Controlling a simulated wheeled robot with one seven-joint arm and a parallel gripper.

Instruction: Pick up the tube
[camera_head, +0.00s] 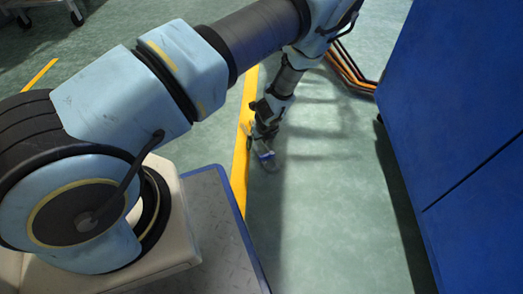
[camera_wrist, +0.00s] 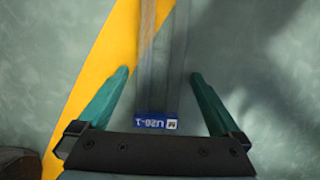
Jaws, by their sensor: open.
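The tube (camera_wrist: 174,60) is long, narrow and greyish, with a tan strip along its left side and a blue label with white print at its near end. In the wrist view it runs from the top edge down between the two teal fingers of my gripper (camera_wrist: 159,73). The fingers are open, with a visible gap on each side of the tube. In the head view my gripper (camera_head: 263,141) is low over the floor, and a blue and grey piece of the tube (camera_head: 267,157) shows at its tip. The tube's far end is cut off in the wrist view.
A yellow floor line (camera_head: 240,150) runs close beside the gripper. A large blue cabinet (camera_head: 460,130) stands at the right, with orange and black cables (camera_head: 347,72) at its foot. Wheeled legs (camera_head: 40,10) show at the top left. Green floor between gripper and cabinet is clear.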

